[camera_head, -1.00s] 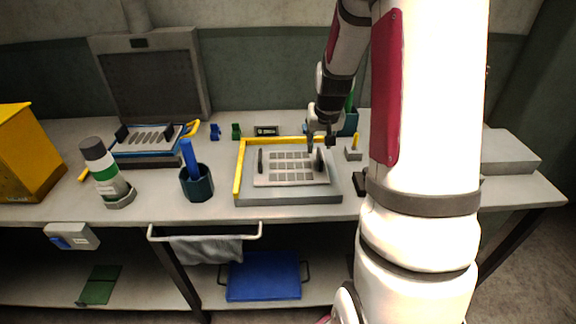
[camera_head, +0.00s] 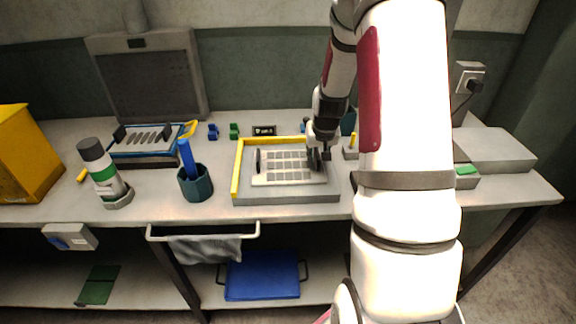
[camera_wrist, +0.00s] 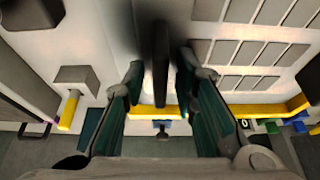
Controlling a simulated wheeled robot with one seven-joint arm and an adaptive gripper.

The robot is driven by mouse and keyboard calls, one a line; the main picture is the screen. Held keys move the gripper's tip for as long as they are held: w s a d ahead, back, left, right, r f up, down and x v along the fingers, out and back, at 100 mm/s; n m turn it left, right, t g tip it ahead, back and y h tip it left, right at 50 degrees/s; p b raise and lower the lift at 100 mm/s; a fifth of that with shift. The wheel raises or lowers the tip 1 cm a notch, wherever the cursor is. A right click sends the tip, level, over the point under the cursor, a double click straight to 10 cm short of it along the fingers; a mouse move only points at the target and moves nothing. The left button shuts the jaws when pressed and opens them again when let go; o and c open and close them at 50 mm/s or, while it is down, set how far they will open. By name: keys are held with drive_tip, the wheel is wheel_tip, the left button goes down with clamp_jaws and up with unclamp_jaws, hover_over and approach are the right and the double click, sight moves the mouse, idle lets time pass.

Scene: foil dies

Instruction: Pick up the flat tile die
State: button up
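The flat tile die (camera_head: 290,180) is a pale plate with a grid of rectangular tiles and an upright dark handle at its left and right ends. It lies on a grey bed edged in yellow at the back and left. In the wrist view its tiles (camera_wrist: 250,50) show at upper right. My gripper (camera_head: 319,160) is down at the right handle. In the wrist view my gripper (camera_wrist: 160,78) has its two teal fingers apart, one on each side of the dark handle (camera_wrist: 161,60), with a gap visible on both sides. The handle's lower contact with the plate is blurred.
A teal cup (camera_head: 196,186) with a blue-handled tool and a bottle (camera_head: 104,172) stand left of the bed. A small grey block with a yellow peg (camera_head: 352,143) stands close right of my gripper. Small blue and green pieces stand behind.

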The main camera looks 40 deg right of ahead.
clamp_jaws()
drive_tip(key=shift+r, duration=0.15)
